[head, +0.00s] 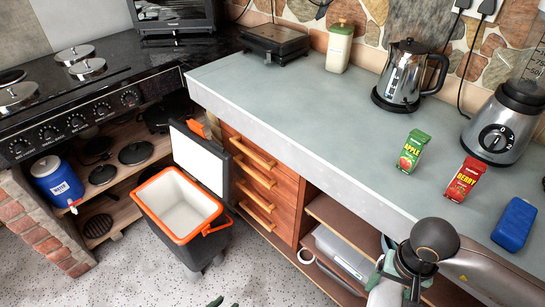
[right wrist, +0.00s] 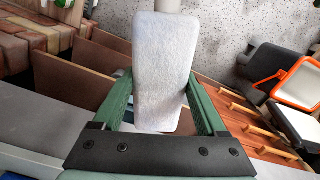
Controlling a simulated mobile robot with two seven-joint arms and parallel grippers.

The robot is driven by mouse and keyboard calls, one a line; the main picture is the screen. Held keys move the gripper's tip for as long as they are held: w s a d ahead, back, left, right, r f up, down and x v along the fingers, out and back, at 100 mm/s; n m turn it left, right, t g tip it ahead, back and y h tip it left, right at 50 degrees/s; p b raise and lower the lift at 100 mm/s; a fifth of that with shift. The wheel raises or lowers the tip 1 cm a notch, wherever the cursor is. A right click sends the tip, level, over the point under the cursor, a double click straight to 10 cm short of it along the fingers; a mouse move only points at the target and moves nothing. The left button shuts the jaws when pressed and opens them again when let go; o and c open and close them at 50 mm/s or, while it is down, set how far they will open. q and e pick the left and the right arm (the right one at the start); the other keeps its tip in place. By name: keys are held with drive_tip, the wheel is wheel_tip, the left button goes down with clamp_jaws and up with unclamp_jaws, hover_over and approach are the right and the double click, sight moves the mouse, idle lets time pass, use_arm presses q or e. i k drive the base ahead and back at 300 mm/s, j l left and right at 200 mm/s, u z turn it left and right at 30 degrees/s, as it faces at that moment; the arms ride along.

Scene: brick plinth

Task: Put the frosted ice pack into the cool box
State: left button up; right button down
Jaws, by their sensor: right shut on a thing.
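The frosted ice pack (right wrist: 164,75) is a whitish, rounded slab. My right gripper (head: 405,277) is shut on it, with a green finger on each side in the right wrist view. In the head view the pack (head: 384,293) is partly hidden by the gripper, in front of the counter's edge. The cool box (head: 208,244), dark with an orange rim, stands open on the floor left of the drawers. Its white inside looks empty, and its lid is raised.
The grey counter (head: 300,115) holds an apple carton (head: 412,151), a berry carton (head: 464,180), a blue block (head: 514,224), a kettle (head: 404,80) and a blender (head: 502,125). Open shelves (head: 345,222) lie below. Speckled floor (head: 130,277) is clear around the box. A blue jug (head: 57,183) stands left.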

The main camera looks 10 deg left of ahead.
sight(182, 220)
drive_tip(key=i+j, duration=0.15)
drive_tip(key=j, duration=0.3)
drive_tip(key=i+j, duration=0.15)
drive_tip(key=j, duration=0.35)
drive_tip(key=i+j, duration=0.1)
drive_tip(key=j, duration=0.35)
drive_tip(key=i+j, duration=0.15)
drive_tip(key=j, duration=0.35)
drive_tip(key=i+j, duration=0.15)
drive_tip(key=j, duration=0.3)
drive_tip(key=i+j, duration=0.15)
drive_tip(key=j, duration=0.3)
drive_tip(key=i+j, duration=0.15)
drive_tip(key=j, duration=0.35)
drive_tip(key=i+j, duration=0.1)
drive_tip(key=j, duration=0.35)
